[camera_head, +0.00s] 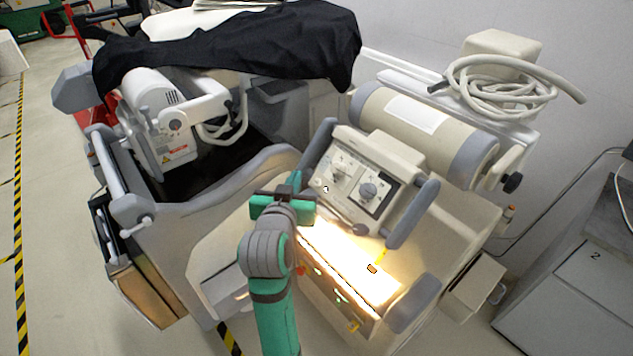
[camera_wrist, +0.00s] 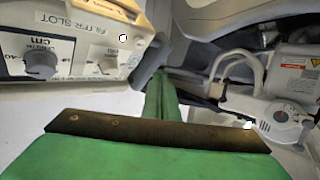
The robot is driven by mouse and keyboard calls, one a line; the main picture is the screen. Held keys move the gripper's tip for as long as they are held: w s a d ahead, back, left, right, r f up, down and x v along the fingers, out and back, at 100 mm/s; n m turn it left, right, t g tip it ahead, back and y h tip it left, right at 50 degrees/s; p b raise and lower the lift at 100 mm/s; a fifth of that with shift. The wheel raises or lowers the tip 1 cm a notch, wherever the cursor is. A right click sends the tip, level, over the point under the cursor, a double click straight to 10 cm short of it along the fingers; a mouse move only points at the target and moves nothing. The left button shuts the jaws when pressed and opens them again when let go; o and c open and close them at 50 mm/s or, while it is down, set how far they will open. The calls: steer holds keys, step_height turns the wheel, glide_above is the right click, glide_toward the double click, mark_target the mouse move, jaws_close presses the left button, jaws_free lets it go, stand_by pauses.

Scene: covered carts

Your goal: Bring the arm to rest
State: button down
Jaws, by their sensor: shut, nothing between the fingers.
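My arm reaches up from the bottom of the head view, green with grey joints. My gripper (camera_head: 293,180) is at its far end, in front of the control panel (camera_head: 358,185) of a covered cart. In the wrist view my gripper (camera_wrist: 162,97) shows its green fingers closed together, with nothing seen between them. It is in the air beside the panel, which is at the left of the wrist view (camera_wrist: 75,55). I cannot tell how far the fingertips are from the cart's surfaces.
The cart's grey side wall (camera_head: 235,200) is left of my gripper. A brightly lit ledge (camera_head: 350,265) is to the right of my arm. A black cloth (camera_head: 230,45) covers the back. A coiled hose (camera_head: 500,90) lies at upper right. Open floor (camera_head: 55,230) is at the left.

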steer(key=s+f+n+y, duration=0.1)
steer(key=s+f+n, duration=0.1)
steer(key=s+f, duration=0.8)
steer(key=s+f+n+y, duration=0.1)
steer(key=s+f, duration=0.6)
steer(key=f, duration=0.5)
steer(key=s+y, duration=0.1)
steer(key=s, duration=2.8)
steer(key=shift+d+f+t, duration=0.4)
